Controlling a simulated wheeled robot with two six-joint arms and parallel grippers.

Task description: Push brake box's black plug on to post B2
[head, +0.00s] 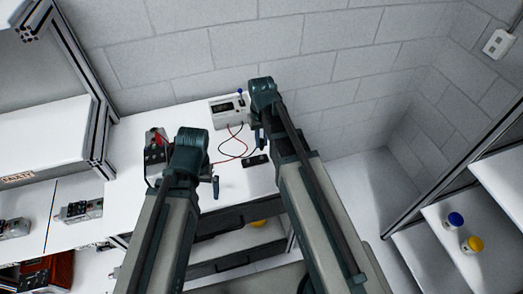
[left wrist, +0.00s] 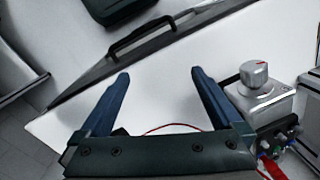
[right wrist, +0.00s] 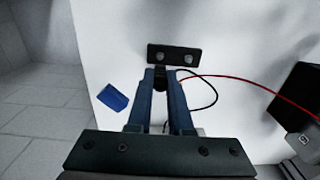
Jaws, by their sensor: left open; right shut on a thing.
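My right gripper (right wrist: 160,88) is shut on a small black plug (right wrist: 160,78), with a black lead curving off to its right. The plug is close to a black block (right wrist: 172,54) with two round silver tops; I cannot tell whether they touch. No post label is readable. In the head view the block (head: 256,160) lies on the white table, near my right gripper (head: 260,142). My left gripper (left wrist: 158,85) is open and empty over the table; in the head view it (head: 215,186) is left of the block. A pale box with a display (head: 228,110) stands at the back.
A silver knob box (left wrist: 258,95) with terminals and a red plug (left wrist: 270,168) is right of my left gripper. A red lead (right wrist: 255,85) runs across the table. A blue piece (right wrist: 112,97) lies left of my right gripper. The front of the table is clear.

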